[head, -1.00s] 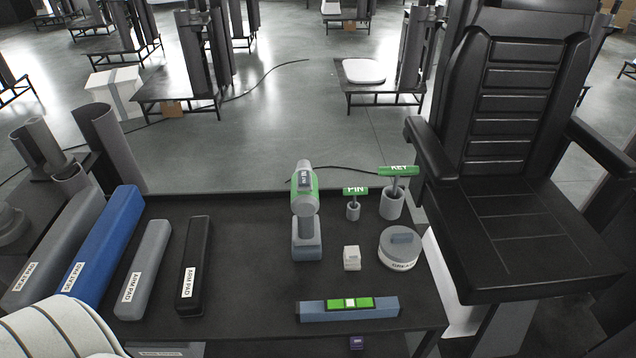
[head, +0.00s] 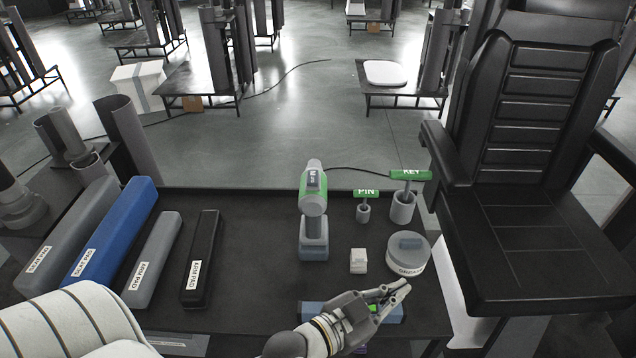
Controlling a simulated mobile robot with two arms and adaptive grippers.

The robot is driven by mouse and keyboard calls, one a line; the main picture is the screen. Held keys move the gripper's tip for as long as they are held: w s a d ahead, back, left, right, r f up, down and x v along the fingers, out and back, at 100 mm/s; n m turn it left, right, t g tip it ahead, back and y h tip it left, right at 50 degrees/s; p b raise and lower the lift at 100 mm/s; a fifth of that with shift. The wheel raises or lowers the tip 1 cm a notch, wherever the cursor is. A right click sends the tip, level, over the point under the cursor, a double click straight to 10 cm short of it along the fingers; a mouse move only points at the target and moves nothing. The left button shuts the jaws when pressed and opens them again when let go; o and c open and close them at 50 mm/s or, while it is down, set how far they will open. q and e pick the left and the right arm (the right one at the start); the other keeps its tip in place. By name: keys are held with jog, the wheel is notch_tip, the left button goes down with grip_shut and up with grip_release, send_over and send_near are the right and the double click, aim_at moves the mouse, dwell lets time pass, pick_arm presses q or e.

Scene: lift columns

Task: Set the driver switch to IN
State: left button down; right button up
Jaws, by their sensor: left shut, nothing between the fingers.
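The driver (head: 314,225), a green and grey power tool, stands upright on its blue-grey battery foot near the middle of the dark bench. A dark switch plate with small pale lettering (head: 315,180) sits on the driver's top; its setting is too small to read surely. My left gripper (head: 402,288) is at the front of the bench, shut and empty, its fingers pointing right. My right gripper is out of view.
A pin with a green handle (head: 366,193), a key tool (head: 409,175), a small white block (head: 358,261) and a round grey tin (head: 405,253) stand right of the driver. Several pads, one a black arm pad (head: 202,258), lie left. A black seat (head: 520,220) borders the right.

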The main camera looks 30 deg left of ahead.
pick_arm(q)
jog(key=w+a+r+n+t+y, duration=0.2)
jog(key=a+r+n+t+y, duration=0.4)
jog(key=r, duration=0.5)
jog(key=s+a+n+g+y, duration=0.2)
jog(key=a+n+y, duration=0.4)
jog(key=a+y, duration=0.4)
jog(key=shift+s+a+r+n+g+y, duration=0.2)
jog(key=shift+a+r+n+g+y, duration=0.15)
jog(key=shift+y, duration=0.75)
jog(key=shift+d+r, duration=0.1)
notch_tip(320, 180, up, 4)
jog(key=f+p, duration=0.1)
jog(key=p, duration=0.2)
send_over(313, 178)
jog(key=s+d, duration=0.3)
jog(key=s, duration=0.1)
jog(key=shift+w+f+b, duration=0.2)
jog(key=shift+w+f, duration=0.1)
jog(key=shift+f, duration=0.25)
jog(key=shift+w+f+b, duration=0.2)
jog(key=shift+w+f, duration=0.05)
jog(key=shift+f, duration=0.3)
jog(key=shift+s+f, duration=0.1)
jog(key=shift+f, duration=0.7)
jog(key=shift+d, duration=0.1)
